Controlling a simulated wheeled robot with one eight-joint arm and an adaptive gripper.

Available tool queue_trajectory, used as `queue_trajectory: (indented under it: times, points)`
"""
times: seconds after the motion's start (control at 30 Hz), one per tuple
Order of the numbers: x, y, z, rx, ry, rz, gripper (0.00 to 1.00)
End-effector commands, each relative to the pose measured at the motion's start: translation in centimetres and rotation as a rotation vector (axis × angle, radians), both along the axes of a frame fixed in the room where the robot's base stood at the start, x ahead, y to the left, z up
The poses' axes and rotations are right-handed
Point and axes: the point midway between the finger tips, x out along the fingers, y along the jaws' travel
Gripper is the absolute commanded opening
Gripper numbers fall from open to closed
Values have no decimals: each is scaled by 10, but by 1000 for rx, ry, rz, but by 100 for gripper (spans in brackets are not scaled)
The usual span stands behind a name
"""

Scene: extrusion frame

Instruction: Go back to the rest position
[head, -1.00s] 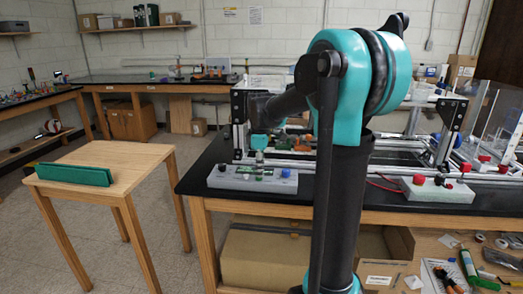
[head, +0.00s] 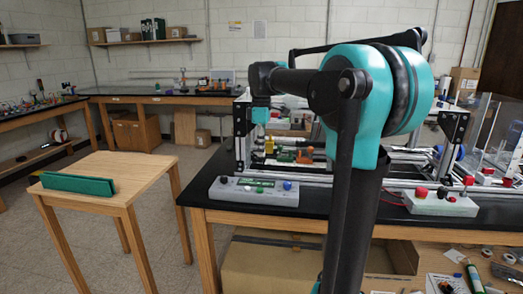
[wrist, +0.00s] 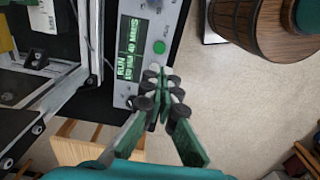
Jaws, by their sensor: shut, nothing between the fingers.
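My gripper (wrist: 162,78) shows in the wrist view with its green and black fingers together and nothing between them. In that view its tips overlap the edge of a grey control box (wrist: 150,70) with a lit display and a green button; I cannot tell the gap between them. In the head view, my teal and black arm rises over the black-topped bench, its forearm roughly level and pointing left. My fingers are not clear there. The control box (head: 253,192) sits at the bench's front left.
The extrusion frame (head: 241,140) stands on the bench (head: 300,213) behind the control box. A second box (head: 440,203) with red knobs is at the right.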

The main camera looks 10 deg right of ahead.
Motion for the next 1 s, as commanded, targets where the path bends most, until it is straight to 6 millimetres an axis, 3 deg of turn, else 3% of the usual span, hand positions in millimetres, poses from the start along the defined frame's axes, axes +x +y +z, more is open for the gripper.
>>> queue_trajectory:
  times: [0.2,0.27,0.37,0.57,0.7,0.83,1.0]
  points:
    - [-3,-2,-6,1,-7,-23,0]
    - [-9,-4,-17,3,-19,-68,0]
    - [-27,-12,-50,13,-57,-202,0]
    - [-93,-32,-145,66,-166,-595,0]
    - [-149,-44,-208,126,-234,-866,0]
    - [-196,-50,-251,181,-279,-1067,0]
    - [-230,-54,-280,229,-308,-1213,0]
